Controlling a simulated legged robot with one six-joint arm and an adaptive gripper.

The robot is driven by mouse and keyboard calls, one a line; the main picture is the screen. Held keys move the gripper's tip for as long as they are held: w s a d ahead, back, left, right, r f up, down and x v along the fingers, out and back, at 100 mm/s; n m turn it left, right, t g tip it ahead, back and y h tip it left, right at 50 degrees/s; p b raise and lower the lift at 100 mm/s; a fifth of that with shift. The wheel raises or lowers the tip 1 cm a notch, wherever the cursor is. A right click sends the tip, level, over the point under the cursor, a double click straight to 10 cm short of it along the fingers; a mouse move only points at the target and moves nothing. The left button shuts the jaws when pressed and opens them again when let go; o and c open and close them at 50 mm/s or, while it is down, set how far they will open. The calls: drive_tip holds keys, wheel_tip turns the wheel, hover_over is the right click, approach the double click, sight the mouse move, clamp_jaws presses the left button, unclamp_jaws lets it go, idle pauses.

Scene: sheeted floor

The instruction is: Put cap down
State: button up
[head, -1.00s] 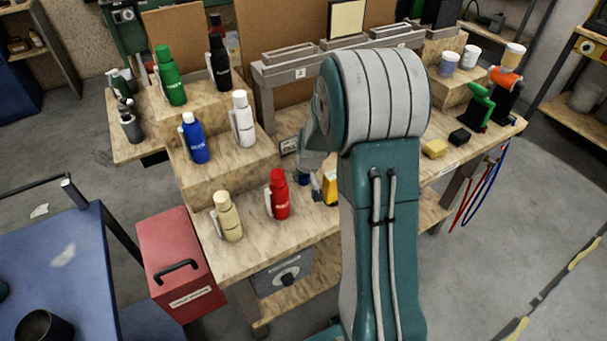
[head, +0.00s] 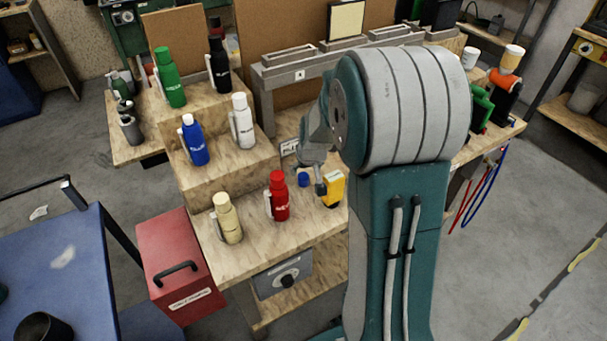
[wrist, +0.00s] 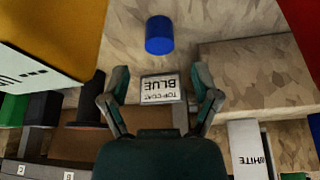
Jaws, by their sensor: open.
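A small blue cap (head: 303,180) stands on the wooden bench top, between the red bottle (head: 279,195) and a yellow box (head: 333,188). In the wrist view the cap (wrist: 159,35) lies beyond my fingertips, in line with the gap between them. My gripper (wrist: 160,80) is open and empty, its two fingers spread apart and clear of the cap. A label reading "TOP COAT BLUE" (wrist: 159,88) shows between the fingers. In the head view my arm hides part of the bench, and the gripper shows only partly.
A blue bottle (head: 194,140) and a white bottle (head: 242,121) stand on the step behind, with green (head: 170,78) and black (head: 219,63) bottles higher up. A cream bottle (head: 227,218) stands front left. The yellow box (wrist: 50,35) is close on the left in the wrist view.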

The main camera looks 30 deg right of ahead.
drive_tip(key=s+a+r+n, duration=0.1)
drive_tip(key=s+a+r, duration=0.3)
drive_tip(key=s+r, duration=0.25)
drive_tip(key=s+a+r, duration=0.5)
drive_tip(key=r, duration=0.3)
drive_tip(key=s+a+r, duration=0.1)
drive_tip(key=s+a, duration=0.1)
drive_tip(key=s, duration=0.4)
drive_tip(key=s+a+r+t, duration=0.1)
drive_tip(key=s+a+r, duration=0.1)
drive_tip(key=s, duration=0.4)
drive_tip(key=shift+s+a+n+y, duration=0.15)
drive_tip(key=shift+a+n+y, duration=0.25)
drive_tip(key=shift+a, duration=0.25)
